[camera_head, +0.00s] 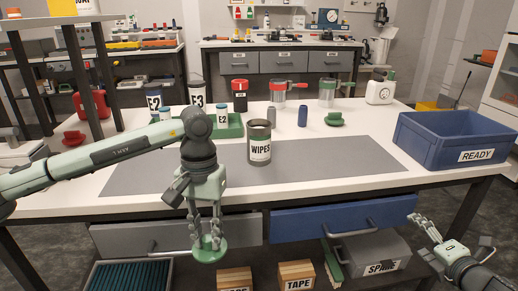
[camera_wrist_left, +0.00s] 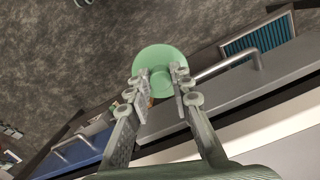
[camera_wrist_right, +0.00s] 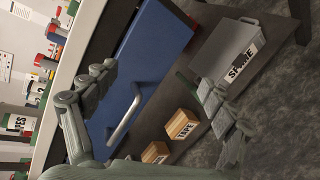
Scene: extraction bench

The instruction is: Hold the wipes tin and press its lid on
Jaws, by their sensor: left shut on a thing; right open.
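The wipes tin (camera_head: 259,152) stands upright and open-topped on the grey mat, its label facing me. Part of its label also shows at the left edge of the right wrist view (camera_wrist_right: 16,123). My left gripper (camera_head: 207,240) is shut on a round green lid (camera_head: 209,252) and holds it in front of the bench's front edge, left of the tin. The lid's disc and knob show between the fingers in the left wrist view (camera_wrist_left: 160,62). My right gripper (camera_head: 428,236) is open and empty, low at the right, in front of the bench and away from the tin.
A blue READY crate (camera_head: 453,142) stands at the right. Another green lid-like piece (camera_head: 334,120), a blue cylinder (camera_head: 303,116) and a grey cylinder (camera_head: 272,116) stand behind the tin. A green tray (camera_head: 232,131) is at back left. The mat (camera_head: 330,160) is clear right of the tin.

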